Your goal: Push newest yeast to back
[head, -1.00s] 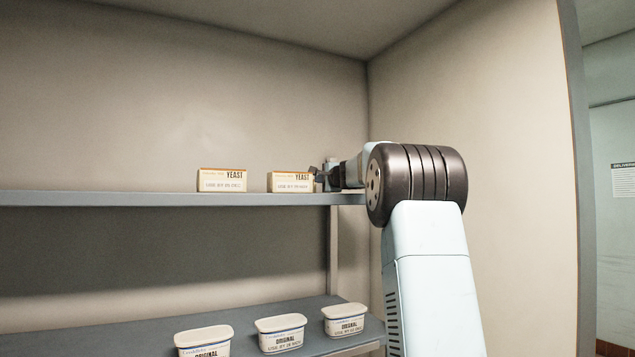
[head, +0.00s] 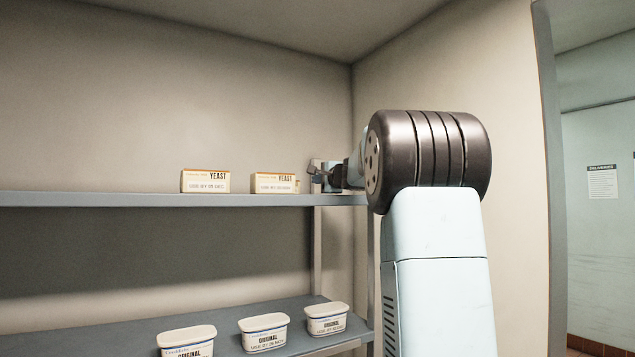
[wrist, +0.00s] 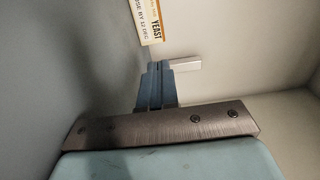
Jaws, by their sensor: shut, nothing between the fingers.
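Two cream yeast boxes with orange top edges stand on the upper shelf (head: 120,200) in the head view: a left box (head: 205,182) and a right box (head: 274,184). Their date lines are too small to read surely there. My gripper (head: 313,172) is shut and empty, just right of the right box, with a small gap between them. In the wrist view, a yeast box (wrist: 147,20) shows beyond the shut fingers (wrist: 158,68); its date seems to read 12 DEC. A pale block (wrist: 187,65) lies beside the fingertips; I cannot tell what it is.
Several lidded white tubs stand on the lower shelf, one of them (head: 326,320) at its right end. The side wall (head: 450,90) rises close to my arm on the right. The upper shelf left of the boxes is clear.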

